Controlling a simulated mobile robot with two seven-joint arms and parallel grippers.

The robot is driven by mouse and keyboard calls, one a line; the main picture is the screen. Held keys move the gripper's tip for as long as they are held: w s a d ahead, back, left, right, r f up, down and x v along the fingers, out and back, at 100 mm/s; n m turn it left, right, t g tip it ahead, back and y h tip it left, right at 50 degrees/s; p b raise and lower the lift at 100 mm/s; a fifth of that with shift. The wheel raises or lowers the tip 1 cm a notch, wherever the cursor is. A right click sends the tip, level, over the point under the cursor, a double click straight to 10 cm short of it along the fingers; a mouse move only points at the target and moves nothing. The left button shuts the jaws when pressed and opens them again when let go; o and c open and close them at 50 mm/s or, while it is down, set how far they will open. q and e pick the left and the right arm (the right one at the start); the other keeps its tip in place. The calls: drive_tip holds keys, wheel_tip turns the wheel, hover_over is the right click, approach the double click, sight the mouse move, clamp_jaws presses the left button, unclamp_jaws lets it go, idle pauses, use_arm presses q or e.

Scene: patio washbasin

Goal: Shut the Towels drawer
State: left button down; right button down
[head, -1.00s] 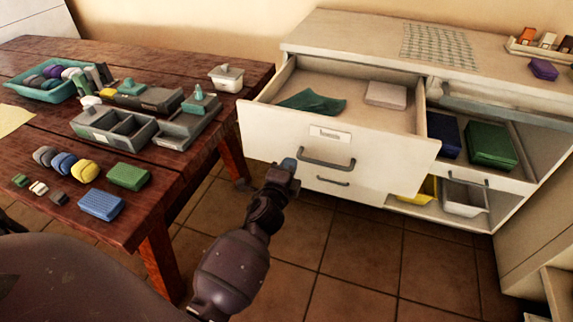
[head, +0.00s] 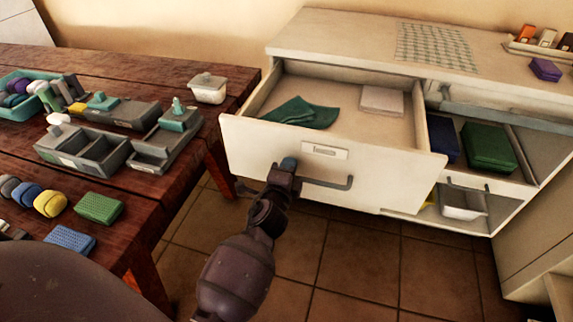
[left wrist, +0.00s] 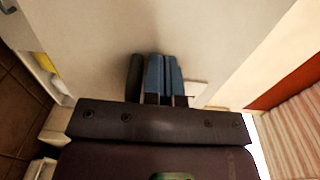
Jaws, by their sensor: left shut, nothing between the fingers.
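The Towels drawer (head: 240,145) is pulled out of the white cabinet at the upper middle of the head view. Inside lie a green cloth (head: 302,113) and a pale folded cloth (head: 382,100). Its front has a label plate (head: 325,151), too small to read, and a grey bar handle (head: 335,184). My left gripper (head: 288,164) is shut and empty, its blue fingertips at the drawer front beside the left end of the handle. In the left wrist view the shut fingers (left wrist: 163,78) point at the white front; I cannot tell whether they touch. My right gripper is not in view.
A wooden table (head: 120,180) with grey trays, sponges and a teal basin (head: 22,105) stands close on the left. An open compartment right of the drawer holds a green stack (head: 488,148). Tiled floor (head: 350,260) is free in front.

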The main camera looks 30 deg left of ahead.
sight(294, 153)
use_arm(q)
drive_tip(key=shift+w, duration=0.25)
idle(0.3)
drive_tip(key=shift+x, duration=2.35)
drive_tip(key=shift+s, duration=0.1)
